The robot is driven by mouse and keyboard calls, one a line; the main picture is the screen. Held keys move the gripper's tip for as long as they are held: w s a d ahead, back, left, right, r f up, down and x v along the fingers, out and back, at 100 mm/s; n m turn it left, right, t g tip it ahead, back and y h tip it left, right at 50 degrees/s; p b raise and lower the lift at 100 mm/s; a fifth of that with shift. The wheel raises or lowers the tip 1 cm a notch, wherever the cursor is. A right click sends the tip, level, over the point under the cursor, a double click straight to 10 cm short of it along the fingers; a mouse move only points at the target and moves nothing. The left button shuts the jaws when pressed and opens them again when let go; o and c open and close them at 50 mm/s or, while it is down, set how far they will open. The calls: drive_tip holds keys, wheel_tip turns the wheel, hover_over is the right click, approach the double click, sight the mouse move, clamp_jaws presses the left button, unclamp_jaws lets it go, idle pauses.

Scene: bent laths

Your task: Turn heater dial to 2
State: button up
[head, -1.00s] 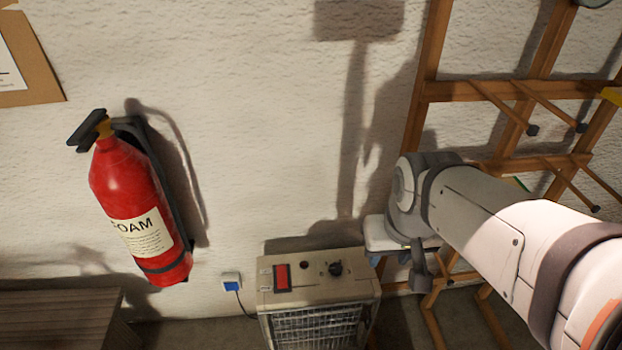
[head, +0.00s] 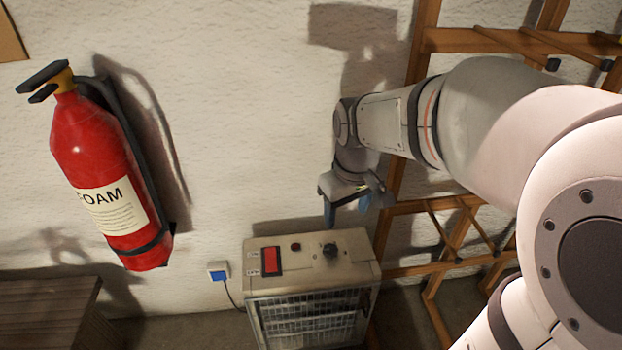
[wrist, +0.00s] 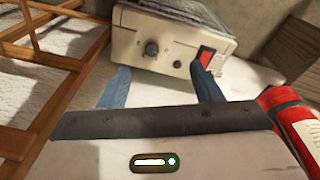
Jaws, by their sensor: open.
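The heater (head: 350,245) is a beige box with a front grille, standing by the wall at the bottom middle of the head view. On its top are a black dial (head: 330,250), a small dark red knob or lamp and a red rocker switch (head: 271,261). The dial also shows in the wrist view (wrist: 152,47); its number marks are too small to read. My gripper (head: 345,214) is open and empty, with blue fingers (wrist: 160,90) pointing down, above and apart from the dial.
A red foam extinguisher (head: 105,180) hangs on the wall at left. A wooden rack (head: 440,215) stands behind my arm at right. A blue-and-white socket (head: 218,271) with a cable is left of the heater. A slatted wooden surface (head: 45,310) is at lower left.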

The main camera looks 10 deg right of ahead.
sight(330, 249)
drive_tip(key=w+f+n+b, duration=0.1)
drive_tip(key=w+f+b, duration=0.3)
drive_tip(key=f, duration=0.2)
drive_tip(key=w+f+n+g+b, duration=0.1)
drive_tip(key=w+f+n+b, duration=0.1)
drive_tip(key=f, duration=0.4)
drive_tip(key=w+f+n+b, duration=0.1)
drive_tip(key=w+f+b, duration=0.4)
drive_tip(key=f, duration=0.2)
drive_tip(key=shift+w+d+f+n+b, duration=0.1)
drive_tip(key=shift+w+n+b, duration=0.2)
drive_tip(key=shift+w+n, duration=0.1)
wheel_tip(330, 249, down, 8)
drive_tip(key=b, duration=0.2)
drive_tip(key=shift+r+b, duration=0.2)
drive_tip(key=shift+b, duration=0.2)
